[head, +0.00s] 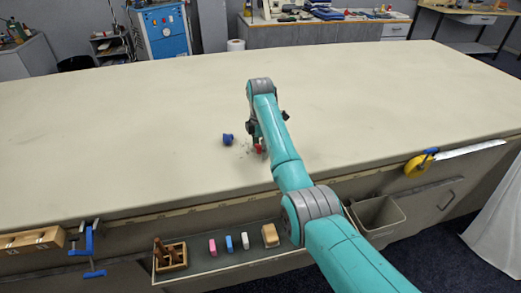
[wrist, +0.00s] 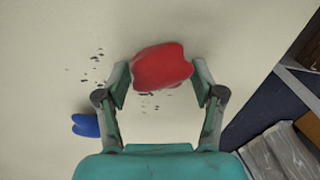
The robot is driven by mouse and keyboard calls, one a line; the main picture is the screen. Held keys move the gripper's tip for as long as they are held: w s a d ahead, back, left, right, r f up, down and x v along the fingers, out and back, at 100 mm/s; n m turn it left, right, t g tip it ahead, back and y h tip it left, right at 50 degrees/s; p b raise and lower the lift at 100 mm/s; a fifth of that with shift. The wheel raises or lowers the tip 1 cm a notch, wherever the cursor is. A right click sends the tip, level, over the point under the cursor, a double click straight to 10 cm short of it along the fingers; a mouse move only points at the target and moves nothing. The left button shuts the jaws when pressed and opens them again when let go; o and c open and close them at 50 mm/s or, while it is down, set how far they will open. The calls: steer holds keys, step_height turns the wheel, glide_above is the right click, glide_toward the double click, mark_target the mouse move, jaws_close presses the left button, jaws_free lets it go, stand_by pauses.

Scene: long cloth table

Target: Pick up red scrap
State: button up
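The red scrap (wrist: 162,66) lies on the cream cloth table, a rounded red piece with a notch at its right side. In the wrist view it is between and slightly beyond the fingertips of my gripper (wrist: 160,84). The fingers are spread wide, one on each side of it; I cannot tell if either touches it. In the head view, a small part of the red scrap (head: 259,148) shows beside my gripper (head: 264,140), mostly hidden behind my arm.
A blue scrap (head: 228,139) lies just left of the red one, with dark specks around. A tray below the front edge holds chalk pieces (head: 229,243) and a wooden rack (head: 170,254). A yellow tape measure (head: 418,165) sits at the right edge.

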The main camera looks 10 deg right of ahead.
steer(key=c, duration=0.4)
steer(key=shift+c, duration=0.2)
